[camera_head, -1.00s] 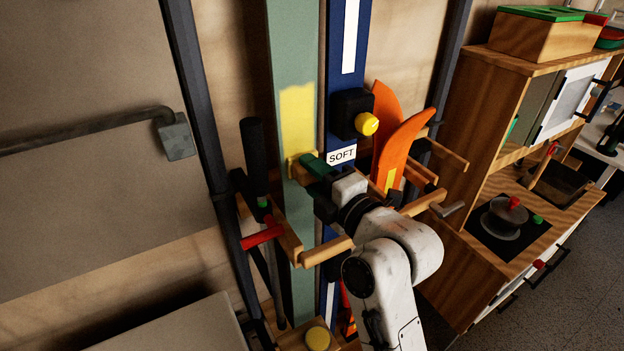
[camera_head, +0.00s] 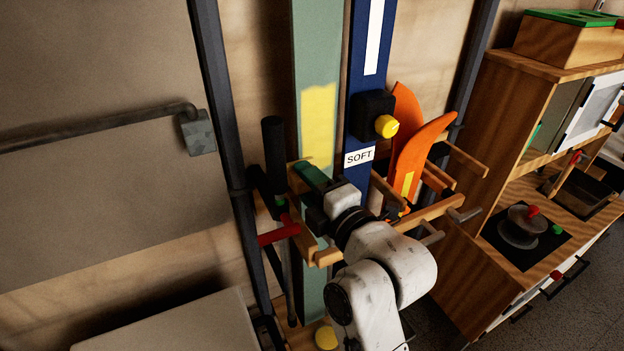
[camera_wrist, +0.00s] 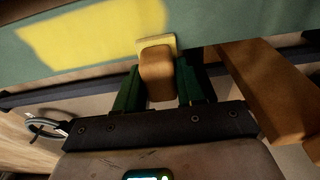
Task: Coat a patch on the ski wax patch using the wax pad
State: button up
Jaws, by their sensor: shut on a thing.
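The pale green ski (camera_head: 318,45) stands upright against the wall and has a yellow patch (camera_head: 319,120) on its face. In the wrist view the patch (camera_wrist: 90,32) lies up and left of the wax pad, and bare green ski (camera_wrist: 215,18) lies to its right. The wax pad is a wooden block (camera_wrist: 157,68) with a yellow face. My gripper (camera_wrist: 157,85) is shut on this block between its green fingers. The pad's face lies against or very close to the ski at the patch's end. In the head view my gripper (camera_head: 312,178) is just below the patch.
A blue ski (camera_head: 370,85) with a "SOFT" label (camera_head: 359,157) and a black box with a yellow knob (camera_head: 386,126) stands to the right. Orange skis (camera_head: 415,145), wooden rack pegs (camera_head: 430,212) and a red handle (camera_head: 278,234) crowd the area around my arm.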

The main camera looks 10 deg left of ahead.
jog(key=shift+v, duration=2.9)
jog(key=shift+s, duration=0.1)
jog(key=b+v, duration=0.1)
jog(key=v, duration=0.1)
jog(key=shift+s+d, duration=0.1)
jog(key=shift+s, duration=0.35)
jog(key=shift+w, duration=0.1)
jog(key=b+x, duration=0.1)
jog(key=x, duration=0.5)
jog(key=shift+w+b, duration=0.4)
jog(key=shift+w, duration=0.1)
jog(key=shift+b+x, duration=0.35)
jog(key=shift+x, duration=0.65)
jog(key=shift+w+d, duration=0.1)
jog(key=shift+d, duration=0.1)
